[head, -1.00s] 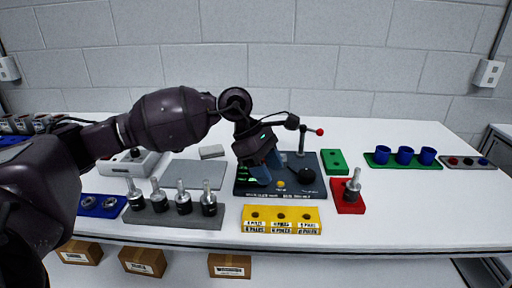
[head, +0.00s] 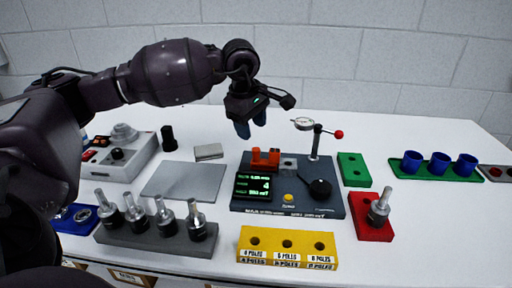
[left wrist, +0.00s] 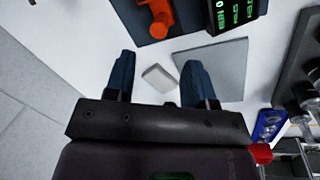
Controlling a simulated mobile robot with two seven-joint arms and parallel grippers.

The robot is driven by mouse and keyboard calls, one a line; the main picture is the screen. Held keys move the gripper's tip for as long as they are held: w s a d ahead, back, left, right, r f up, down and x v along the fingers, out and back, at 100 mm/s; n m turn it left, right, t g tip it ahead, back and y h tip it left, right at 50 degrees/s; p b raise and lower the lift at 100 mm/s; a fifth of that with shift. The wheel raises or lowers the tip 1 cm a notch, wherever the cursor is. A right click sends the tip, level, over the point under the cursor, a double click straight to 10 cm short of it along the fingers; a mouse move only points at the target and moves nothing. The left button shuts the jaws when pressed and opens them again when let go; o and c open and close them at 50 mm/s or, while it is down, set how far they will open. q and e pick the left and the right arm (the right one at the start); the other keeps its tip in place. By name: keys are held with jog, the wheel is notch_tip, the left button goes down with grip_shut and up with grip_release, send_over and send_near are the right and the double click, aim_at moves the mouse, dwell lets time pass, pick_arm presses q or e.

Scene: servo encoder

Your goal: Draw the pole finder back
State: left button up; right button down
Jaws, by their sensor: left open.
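The dark test fixture (head: 330,197) stands mid-table. In the left wrist view the orange block (left wrist: 158,14) lies beyond the spread fingers (left wrist: 159,82). My right gripper is not in view.
A grey rack of several metal-topped shafts (head: 150,238), a yellow pole-labelled block (head: 288,247) and a red block holding one shaft (head: 372,227) stand in front. A grey mat (head: 184,181) and small grey block (head: 208,152) lie left. A green block (head: 353,169) stands right.

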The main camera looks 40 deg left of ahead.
aim_at(255, 149)
pick_arm(q)
jog(key=f, duration=0.2)
jog(key=w+f, duration=0.1)
jog(key=f, duration=0.2)
jog(key=f+b, duration=0.1)
jog(key=f, duration=0.1)
jog(key=shift+w+f, duration=0.25)
jog(key=shift+w, duration=0.05)
jog(key=shift+c, duration=0.5)
grip_shut()
